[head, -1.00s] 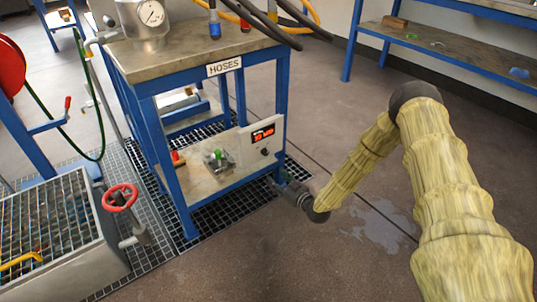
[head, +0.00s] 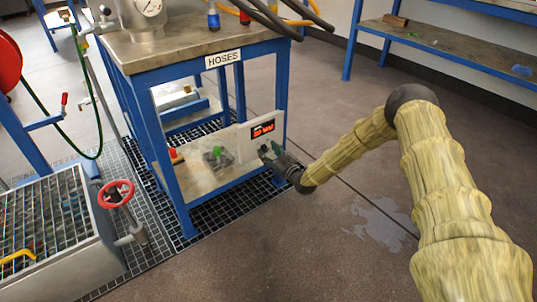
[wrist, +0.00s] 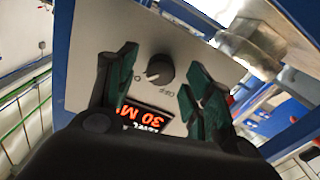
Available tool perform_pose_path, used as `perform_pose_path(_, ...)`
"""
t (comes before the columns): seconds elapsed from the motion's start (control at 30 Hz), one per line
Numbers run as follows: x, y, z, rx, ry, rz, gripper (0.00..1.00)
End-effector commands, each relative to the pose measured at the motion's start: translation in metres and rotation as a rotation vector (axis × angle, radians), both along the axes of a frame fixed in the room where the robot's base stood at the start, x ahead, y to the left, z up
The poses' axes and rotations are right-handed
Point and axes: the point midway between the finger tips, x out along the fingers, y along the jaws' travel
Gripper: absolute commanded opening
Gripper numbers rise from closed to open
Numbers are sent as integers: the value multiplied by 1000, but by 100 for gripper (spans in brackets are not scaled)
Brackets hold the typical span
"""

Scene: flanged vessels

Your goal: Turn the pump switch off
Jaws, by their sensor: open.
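The pump switch is a round black knob (wrist: 160,70) on a pale panel (wrist: 188,40) in the wrist view. "OFF" is lettered beside it, with another label partly covered; I cannot tell which way the knob points. My gripper (wrist: 160,78) is open, with its green-padded fingers on either side of the knob. I cannot tell whether they touch it. In the head view my gripper (head: 267,152) is at the right end of the panel, just below the red-lit display (head: 262,131), and hides the knob there.
The panel is on the lower shelf of the blue-framed HOSES table (head: 223,58), with a table leg (head: 280,100) close to my gripper. A green-topped control (head: 217,156) sits left of the panel. A red valve wheel (head: 116,194) stands at left.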

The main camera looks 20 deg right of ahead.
Motion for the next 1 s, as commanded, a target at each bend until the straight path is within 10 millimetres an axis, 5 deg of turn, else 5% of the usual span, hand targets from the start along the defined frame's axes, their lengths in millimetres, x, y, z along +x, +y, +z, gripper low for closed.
perform_pose_path(0.43, 8, 3, 0, 1, 1, 0, 51)
perform_pose_path(0.7, 8, 3, 0, 1, 1, -1, 5)
perform_pose_path(1.0, 8, 2, 2, -28, -9, -1, 5)
